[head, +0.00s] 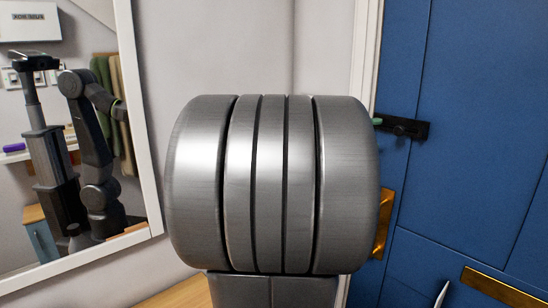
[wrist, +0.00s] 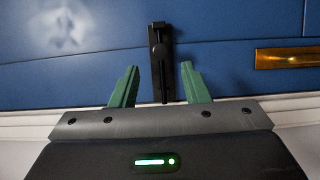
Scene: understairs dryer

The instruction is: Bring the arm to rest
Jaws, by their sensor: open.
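My gripper (wrist: 160,67) is open in the wrist view, with its two green fingers apart. A black bolt (wrist: 160,40) on the blue door lies beyond the fingers and lines up with the gap between them. I see nothing held between the fingers. In the head view a large grey joint of my arm fills the middle and hides most of the gripper. Only a small green fingertip (head: 377,121) shows at its right, by the left end of the bolt (head: 408,128). I cannot tell whether the fingers touch the bolt.
The blue door (head: 475,130) fills the right side, beside a white frame (head: 361,60). Brass plates are on the door, one low at the right (head: 500,290). A white-framed mirror (head: 150,150) on the left wall reflects my body. A wooden surface (head: 188,294) lies below.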

